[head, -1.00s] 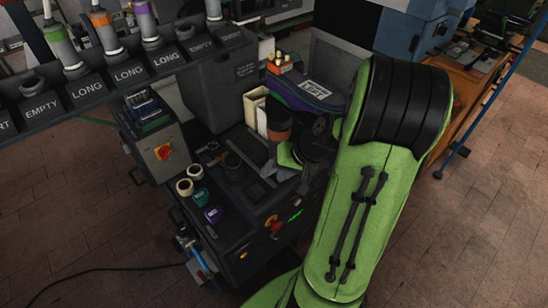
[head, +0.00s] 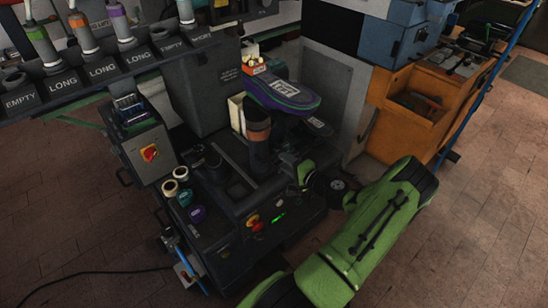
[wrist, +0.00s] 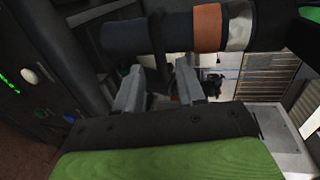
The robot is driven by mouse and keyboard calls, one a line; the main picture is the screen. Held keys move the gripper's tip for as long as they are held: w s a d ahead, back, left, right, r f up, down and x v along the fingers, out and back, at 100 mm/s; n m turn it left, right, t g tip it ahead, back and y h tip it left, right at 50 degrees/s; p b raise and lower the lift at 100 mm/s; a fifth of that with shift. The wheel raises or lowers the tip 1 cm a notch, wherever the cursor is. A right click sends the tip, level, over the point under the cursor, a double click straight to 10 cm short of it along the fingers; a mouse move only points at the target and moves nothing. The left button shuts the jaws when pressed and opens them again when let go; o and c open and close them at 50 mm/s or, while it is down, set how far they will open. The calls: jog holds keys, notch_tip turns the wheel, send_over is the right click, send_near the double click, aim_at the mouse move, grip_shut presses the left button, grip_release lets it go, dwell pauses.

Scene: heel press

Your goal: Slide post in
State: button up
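The post (head: 258,132), dark with an orange band and a pale end, stands upright on the press (head: 232,190). Its top is just under a purple-and-green shoe sole form labelled LEFT (head: 284,92). In the wrist view the post (wrist: 150,35) lies across the top of the picture, with its orange band and pale end to the right. My gripper (wrist: 158,72) has its two grey fingers apart, with a gap between them. Their tips are close to the post's side; I cannot tell whether they touch it. In the head view my gripper is low, right of the post, its fingertips hard to make out.
A rack (head: 105,70) of colour-banded posts with SHORT, LONG and EMPTY labels is at upper left. A control box (head: 148,150) with a red switch and several small rolls (head: 176,187) stand left of the press. An orange workbench (head: 415,110) is at right.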

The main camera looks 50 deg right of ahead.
aim_at(275, 155)
jog(key=x, duration=0.6)
jog(key=shift+w, duration=0.15)
grip_shut()
jog(key=shift+a, duration=0.1)
